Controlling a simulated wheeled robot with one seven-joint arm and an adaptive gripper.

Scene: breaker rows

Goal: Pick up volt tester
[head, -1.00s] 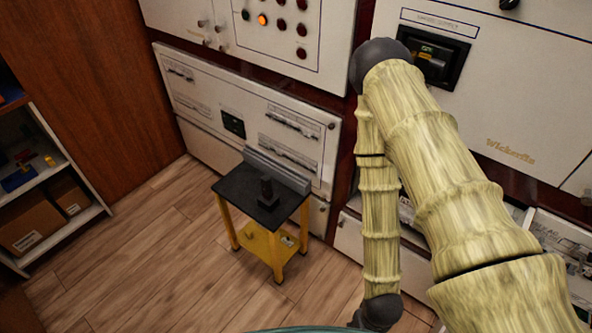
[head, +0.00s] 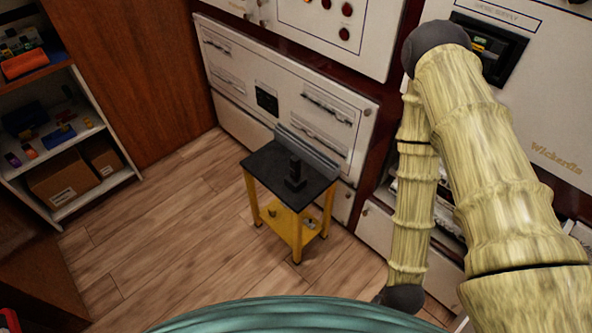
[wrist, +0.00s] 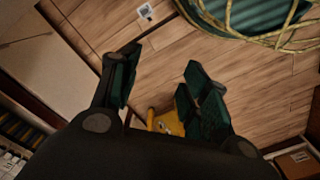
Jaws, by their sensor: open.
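A black upright object (head: 295,172), which looks like the volt tester, stands on the dark top of a small yellow-legged table (head: 262,160) in the head view. It is too small to make out in detail. My gripper (wrist: 160,85) shows in the wrist view with its dark green finger pads apart and nothing between them. Behind it are the wooden floor and a bit of yellow, likely the table's frame. The volt tester cannot be made out in the wrist view. In the head view my arm is on the right, and the gripper is not seen there.
White breaker cabinets (head: 240,85) stand behind and right of the table. A shelf unit (head: 100,190) with boxes and coloured items stands at the left. The wooden floor (head: 170,250) left of and in front of the table is clear.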

